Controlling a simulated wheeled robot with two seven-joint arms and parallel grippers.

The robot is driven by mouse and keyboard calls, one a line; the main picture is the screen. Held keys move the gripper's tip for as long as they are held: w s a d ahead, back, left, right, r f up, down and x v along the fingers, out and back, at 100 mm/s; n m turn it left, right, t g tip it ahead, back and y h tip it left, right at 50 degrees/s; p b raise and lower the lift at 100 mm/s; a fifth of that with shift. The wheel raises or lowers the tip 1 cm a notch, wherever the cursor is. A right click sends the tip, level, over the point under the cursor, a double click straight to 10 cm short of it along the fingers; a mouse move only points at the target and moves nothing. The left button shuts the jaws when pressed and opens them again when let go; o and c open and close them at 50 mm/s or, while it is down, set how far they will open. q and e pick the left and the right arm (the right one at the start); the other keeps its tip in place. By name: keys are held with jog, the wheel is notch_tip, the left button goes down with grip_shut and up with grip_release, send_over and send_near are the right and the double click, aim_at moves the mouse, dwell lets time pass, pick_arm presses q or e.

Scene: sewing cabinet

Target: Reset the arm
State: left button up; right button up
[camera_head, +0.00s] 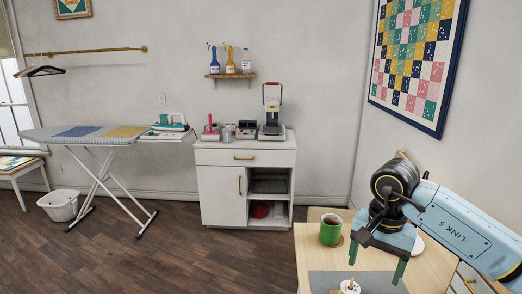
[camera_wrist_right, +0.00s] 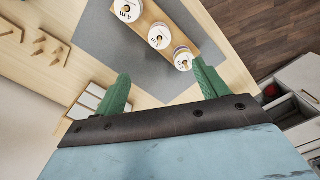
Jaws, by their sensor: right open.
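My right arm comes in from the right in the head view. Its right gripper (camera_head: 377,266) hangs over the wooden table (camera_head: 311,249) with its two green fingers apart. In the right wrist view the right gripper (camera_wrist_right: 162,72) is open, with nothing between the fingers. Beyond the fingers a wooden strip (camera_wrist_right: 173,35) carries several round white-topped items (camera_wrist_right: 160,37) on a grey mat (camera_wrist_right: 100,30). My left gripper is not in view.
A green mug (camera_head: 330,231) stands on the table, left of my right gripper. A wooden piece with pegs (camera_wrist_right: 45,45) lies at the left of the wrist view. A white cabinet (camera_head: 222,181) and ironing board (camera_head: 75,134) stand farther back, with open floor (camera_head: 190,260) before them.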

notch_tip(320, 180, down, 8)
jog(key=shift+r, duration=0.1)
notch_tip(320, 180, down, 6)
jog(key=shift+f, duration=0.1)
notch_tip(320, 180, up, 8)
jog(key=p, duration=0.6)
pick_arm(q)
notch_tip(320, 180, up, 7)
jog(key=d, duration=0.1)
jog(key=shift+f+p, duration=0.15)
jog(key=shift+p, duration=0.2)
pick_arm(e)
jog(key=shift+r, duration=0.75)
